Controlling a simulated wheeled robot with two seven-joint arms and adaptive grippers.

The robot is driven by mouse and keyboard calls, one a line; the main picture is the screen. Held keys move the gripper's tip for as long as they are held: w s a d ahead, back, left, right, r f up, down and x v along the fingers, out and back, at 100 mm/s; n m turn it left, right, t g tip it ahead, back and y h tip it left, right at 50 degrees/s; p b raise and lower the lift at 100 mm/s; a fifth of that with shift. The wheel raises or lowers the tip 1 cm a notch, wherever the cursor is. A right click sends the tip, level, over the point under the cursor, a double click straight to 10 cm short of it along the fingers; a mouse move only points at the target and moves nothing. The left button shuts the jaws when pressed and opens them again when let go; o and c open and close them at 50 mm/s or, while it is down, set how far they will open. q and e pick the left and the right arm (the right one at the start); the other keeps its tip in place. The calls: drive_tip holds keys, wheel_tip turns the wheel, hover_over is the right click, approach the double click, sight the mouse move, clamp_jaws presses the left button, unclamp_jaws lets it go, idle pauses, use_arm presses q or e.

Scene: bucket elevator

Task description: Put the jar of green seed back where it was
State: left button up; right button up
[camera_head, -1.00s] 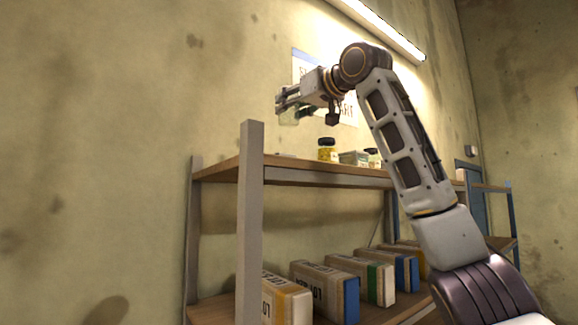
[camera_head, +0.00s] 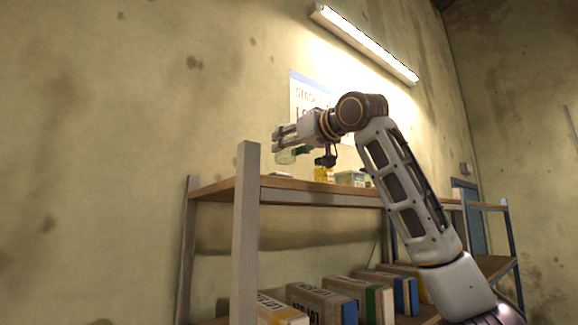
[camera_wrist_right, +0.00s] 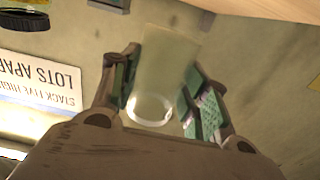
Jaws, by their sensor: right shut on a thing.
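My right gripper (camera_head: 279,146) is above the left end of the top shelf board (camera_head: 215,187). It is shut on a pale greenish, see-through jar (camera_head: 286,157). The jar hangs just above the board and looks roughly upright. In the right wrist view the jar (camera_wrist_right: 165,62) sits between the two green-padded fingers of the gripper (camera_wrist_right: 163,75). Its contents are hard to make out. A small flat thing (camera_head: 280,174) lies on the board below the jar. My left gripper is not in view.
A yellow jar (camera_head: 321,174) stands to the right on the same board, and its dark lid shows in the wrist view (camera_wrist_right: 24,20). A small box (camera_head: 349,179) is beyond it. A grey post (camera_head: 247,230) rises at the front. Labelled cartons (camera_head: 322,300) fill the lower shelf.

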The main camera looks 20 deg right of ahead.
sight(289, 162)
drive_tip(key=shift+f, duration=0.6)
drive_tip(key=shift+f, duration=2)
drive_tip(key=shift+f, duration=0.25)
drive_tip(key=o, duration=1.1)
drive_tip(key=shift+r, duration=0.25)
